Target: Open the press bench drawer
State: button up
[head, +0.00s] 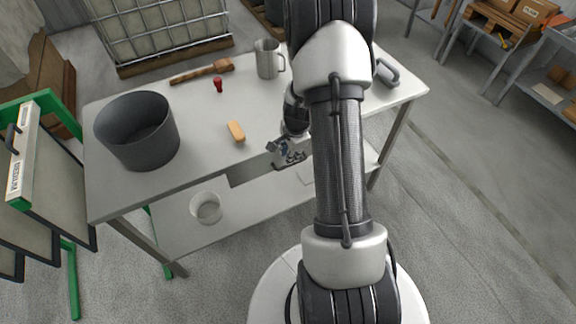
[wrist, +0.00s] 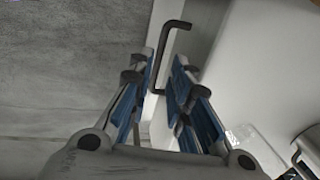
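The press bench (head: 195,110) has a pale top, and the drawer lies under its front edge, mostly hidden behind my arm and gripper in the head view. In the wrist view a dark bracket-shaped handle (wrist: 173,42) stands out from a pale front panel (wrist: 215,45). My gripper (wrist: 164,62) has its blue-padded fingers apart, one on each side of the handle's line. I cannot tell whether either finger touches it. In the head view my gripper (head: 285,155) is at the bench's front edge. The drawer looks shut, though its front is largely covered.
On the bench are a dark pot (head: 138,132), a metal jug (head: 268,60), a wooden mallet (head: 203,71), a red item (head: 218,84) and an orange-tan block (head: 236,132). A white bucket (head: 206,208) sits on the lower shelf.

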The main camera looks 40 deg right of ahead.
jog(key=f+b, duration=0.1)
jog(key=f, duration=0.2)
jog(key=w+f+b, duration=0.1)
jog(key=f, duration=0.2)
jog(key=shift+w+d+f, duration=0.15)
jog(key=shift+w+f, duration=0.05)
jog(key=shift+f, duration=0.2)
jog(key=shift+c, duration=0.5)
grip_shut()
